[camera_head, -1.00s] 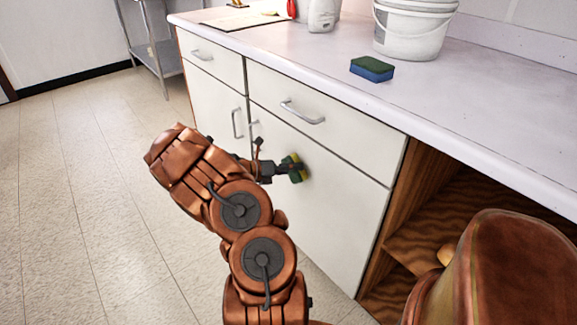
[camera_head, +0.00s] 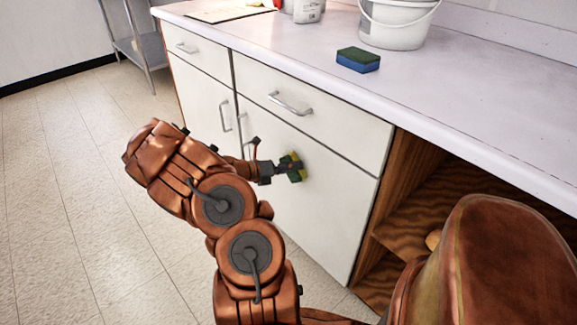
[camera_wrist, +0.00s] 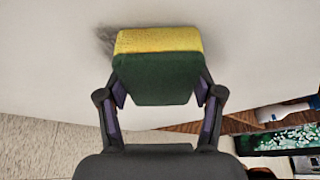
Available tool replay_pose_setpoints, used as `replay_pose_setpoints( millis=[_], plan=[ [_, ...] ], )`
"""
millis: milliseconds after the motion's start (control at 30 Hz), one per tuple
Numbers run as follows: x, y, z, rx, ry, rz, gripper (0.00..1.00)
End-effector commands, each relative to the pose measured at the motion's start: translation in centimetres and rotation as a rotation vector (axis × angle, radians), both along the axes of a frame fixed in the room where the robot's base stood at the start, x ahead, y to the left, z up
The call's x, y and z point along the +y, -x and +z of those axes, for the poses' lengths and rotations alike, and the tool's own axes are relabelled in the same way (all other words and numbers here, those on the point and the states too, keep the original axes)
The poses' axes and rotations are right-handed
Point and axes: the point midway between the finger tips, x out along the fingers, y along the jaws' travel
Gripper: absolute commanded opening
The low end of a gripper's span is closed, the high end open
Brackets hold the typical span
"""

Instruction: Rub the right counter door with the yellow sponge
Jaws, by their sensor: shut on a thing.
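The yellow sponge (camera_head: 291,166), with a dark green layer, is gripped between the fingers of my gripper (camera_head: 275,171). In the wrist view the sponge (camera_wrist: 158,42) shows its yellow side toward the door and its green side toward me. The right counter door (camera_head: 325,210) is white and shut, under a drawer. The sponge is at the upper part of this door; its yellow side appears to touch it. A dark grey smudge (camera_wrist: 106,38) shows on the door beside the sponge's upper left in the wrist view. The sponge hides part of the door.
A green and blue sponge (camera_head: 358,60) and a white bucket (camera_head: 397,25) stand on the counter (camera_head: 455,100). A drawer handle (camera_head: 290,104) sticks out above the door. An open wooden compartment (camera_head: 420,215) lies to the right. The floor (camera_head: 70,200) at left is clear.

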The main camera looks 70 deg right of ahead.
Motion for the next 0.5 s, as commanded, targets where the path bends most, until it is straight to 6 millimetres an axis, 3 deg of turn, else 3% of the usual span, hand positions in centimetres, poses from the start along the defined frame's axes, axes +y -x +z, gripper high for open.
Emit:
replay_pose_setpoints(
  millis=[500],
  plan=[
    [1.3, 3.1, 0.1, 0.003, 0.0, -0.007, 0.33]
  ],
)
